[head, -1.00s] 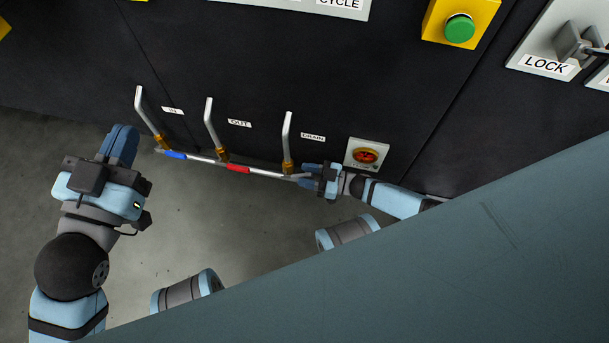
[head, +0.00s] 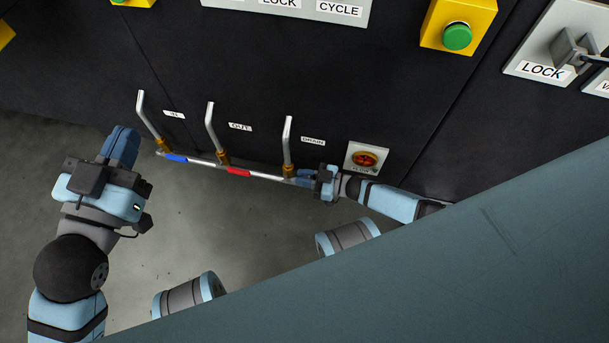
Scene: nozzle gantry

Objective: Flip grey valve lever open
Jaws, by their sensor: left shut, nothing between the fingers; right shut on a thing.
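Three bent pipes rise along a low horizontal pipe (head: 265,178), each with a brass valve at its foot. The blue lever (head: 175,157) is at the IN valve and the red lever (head: 238,172) at the OUT valve; both lie along the pipe. The grey lever is at the DRAIN valve (head: 289,170), mostly hidden by my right fingers. My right gripper (head: 305,179) reaches in from the right and is shut on it, just right of the brass body. My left gripper (head: 122,146) is shut and empty, left of the IN valve and apart from it.
A red-and-yellow rotary knob (head: 365,160) on a pale plate sits just above my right wrist. A yellow box with a green button (head: 457,37) and a LOCK panel (head: 540,70) are higher right. Grey floor (head: 215,225) below the pipe is clear.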

